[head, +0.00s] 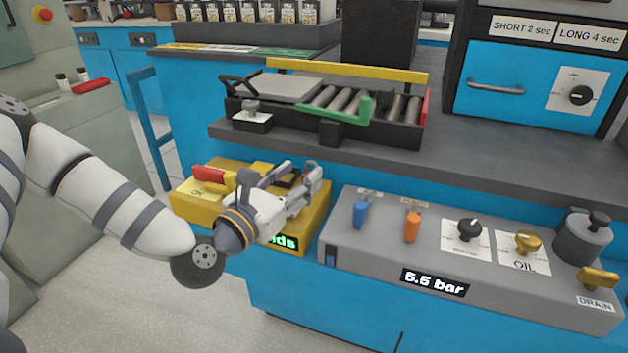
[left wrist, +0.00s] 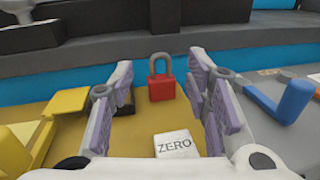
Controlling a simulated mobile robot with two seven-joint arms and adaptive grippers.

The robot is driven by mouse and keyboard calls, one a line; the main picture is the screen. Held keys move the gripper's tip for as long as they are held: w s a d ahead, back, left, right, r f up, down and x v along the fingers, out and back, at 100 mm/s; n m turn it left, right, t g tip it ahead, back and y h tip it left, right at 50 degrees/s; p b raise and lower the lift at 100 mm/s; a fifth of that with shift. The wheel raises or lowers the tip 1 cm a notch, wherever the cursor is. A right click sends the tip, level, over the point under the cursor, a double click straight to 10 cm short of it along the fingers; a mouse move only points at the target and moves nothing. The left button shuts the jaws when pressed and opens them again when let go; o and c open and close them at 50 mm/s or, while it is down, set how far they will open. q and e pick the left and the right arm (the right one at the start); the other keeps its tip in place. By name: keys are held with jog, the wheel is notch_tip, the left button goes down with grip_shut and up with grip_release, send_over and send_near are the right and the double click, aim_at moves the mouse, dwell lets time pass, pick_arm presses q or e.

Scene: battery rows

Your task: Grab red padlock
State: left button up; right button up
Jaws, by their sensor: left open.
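The red padlock (left wrist: 161,86) stands upright on a yellow box (left wrist: 80,140) in the left wrist view, its grey shackle on top. My left gripper (left wrist: 160,70) is open, with one finger on each side of the padlock in the picture and a gap to both. I cannot tell how deep the padlock lies between the fingertips. In the head view my left gripper (head: 297,172) is over the right part of the yellow box (head: 192,208), and it hides the padlock. My right gripper is not in view.
A white ZERO button (left wrist: 173,145) lies below the padlock in the wrist view. A blue lever (left wrist: 293,101) is right of the right finger. In the head view a grey panel (head: 375,262) with levers and knobs adjoins the box, and a roller tray (head: 375,132) sits above.

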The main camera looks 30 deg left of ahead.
pick_arm(q)
jog(key=w, duration=0.3)
jog(key=shift+f, duration=0.1)
jog(key=shift+c, duration=0.6)
grip_shut()
jog(key=shift+s, duration=0.1)
